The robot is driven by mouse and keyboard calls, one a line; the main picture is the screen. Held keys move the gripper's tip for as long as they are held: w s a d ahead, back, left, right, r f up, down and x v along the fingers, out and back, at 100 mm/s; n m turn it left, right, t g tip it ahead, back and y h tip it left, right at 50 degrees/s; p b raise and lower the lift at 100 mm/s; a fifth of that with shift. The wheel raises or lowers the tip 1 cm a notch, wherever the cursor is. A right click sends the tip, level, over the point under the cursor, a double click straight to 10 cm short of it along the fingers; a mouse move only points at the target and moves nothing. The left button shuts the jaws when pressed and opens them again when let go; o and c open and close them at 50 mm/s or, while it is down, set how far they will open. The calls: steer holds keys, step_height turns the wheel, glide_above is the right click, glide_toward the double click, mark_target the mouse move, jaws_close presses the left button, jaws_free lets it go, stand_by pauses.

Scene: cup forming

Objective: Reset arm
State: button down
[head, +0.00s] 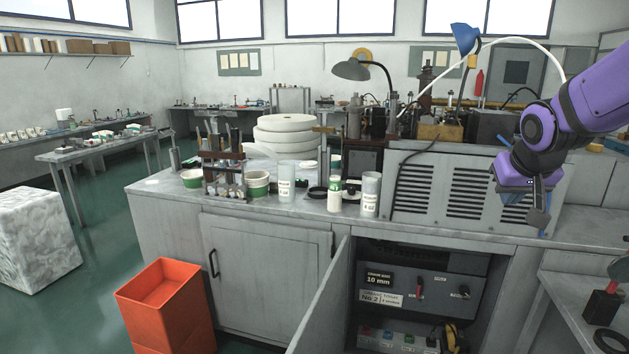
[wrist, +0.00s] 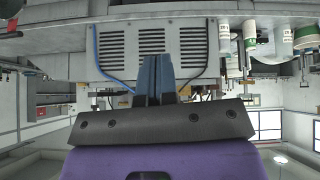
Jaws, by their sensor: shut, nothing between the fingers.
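My purple arm reaches in from the right in the head view. My gripper (head: 514,197) hangs in front of the right end of the grey vented machine housing (head: 440,193) on the workbench. In the wrist view my gripper (wrist: 152,60) shows as two blue fingers together, shut with nothing between them. The wrist picture is upside down, and the vented housing (wrist: 142,42) lies beyond the fingers. In the head view part of the fingers is hidden behind the dark wrist parts.
Cups and cylinders (head: 334,194) stand near the bench's front edge, left of the housing. A cabinet door (head: 322,300) stands open below, showing a control panel (head: 420,285). Orange bins (head: 167,300) stand on the floor. A small side table (head: 560,290) is at the lower right.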

steer(key=s+a+r+y, duration=0.1)
steer(key=s+a, duration=0.2)
steer(key=s, duration=0.9)
steer(key=s+a+r+n+g+y, duration=0.1)
steer(key=s+a, duration=0.2)
steer(key=s, duration=0.8)
steer(key=shift+s+a+r+n+g, duration=0.2)
steer(key=shift+s+r+n+g, duration=0.1)
steer(key=shift+s+r, duration=0.1)
